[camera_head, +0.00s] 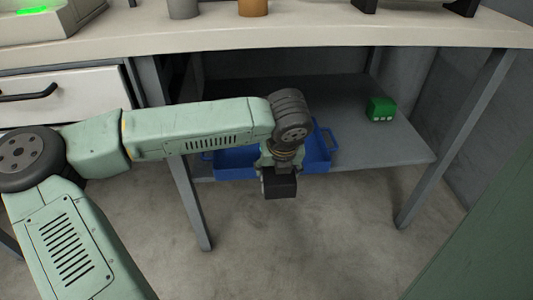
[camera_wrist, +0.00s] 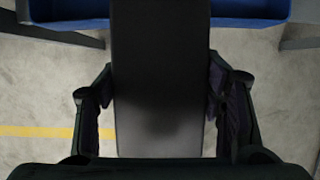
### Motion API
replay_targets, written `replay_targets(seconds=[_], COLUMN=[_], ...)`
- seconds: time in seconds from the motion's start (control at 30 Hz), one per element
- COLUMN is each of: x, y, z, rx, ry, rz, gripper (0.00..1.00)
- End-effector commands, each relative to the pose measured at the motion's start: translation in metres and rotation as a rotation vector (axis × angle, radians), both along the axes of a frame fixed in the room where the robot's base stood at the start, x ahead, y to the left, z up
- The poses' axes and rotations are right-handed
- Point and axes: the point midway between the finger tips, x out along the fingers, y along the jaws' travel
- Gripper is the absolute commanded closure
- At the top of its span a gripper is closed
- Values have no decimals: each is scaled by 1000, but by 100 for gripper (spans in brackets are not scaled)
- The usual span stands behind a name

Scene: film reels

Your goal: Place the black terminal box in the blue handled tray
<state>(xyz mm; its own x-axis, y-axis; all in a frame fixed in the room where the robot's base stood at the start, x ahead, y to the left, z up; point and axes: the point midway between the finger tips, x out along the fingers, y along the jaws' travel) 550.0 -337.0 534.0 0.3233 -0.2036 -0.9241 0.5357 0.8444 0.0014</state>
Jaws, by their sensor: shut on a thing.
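The black terminal box (camera_head: 280,187) is held in my gripper (camera_head: 281,168), which hangs in front of the lower shelf. In the wrist view the box (camera_wrist: 160,70) stands between the two fingers of my gripper (camera_wrist: 160,110), which press on its sides. The blue handled tray (camera_head: 318,161) lies on the lower shelf behind my gripper, and my arm hides its middle. The tray's blue edge (camera_wrist: 251,12) shows at the top of the wrist view. The box appears in front of the tray's near edge, over the floor.
A green block-like object (camera_head: 380,109) sits on the lower shelf (camera_head: 400,145) to the right of the tray. The bench top (camera_head: 330,38) overhangs the shelf. Table legs (camera_head: 192,205) stand at left and right (camera_head: 440,155). The floor in front is clear.

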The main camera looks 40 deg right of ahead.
Motion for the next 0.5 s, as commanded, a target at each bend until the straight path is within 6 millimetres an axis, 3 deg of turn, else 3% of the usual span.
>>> replay_targets(seconds=[0.17, 0.5], x=[22, 95], y=[-15, -60], z=[2, 1], rx=[-4, -5], ry=[0, 2], rz=[21, 20], gripper=[91, 91])
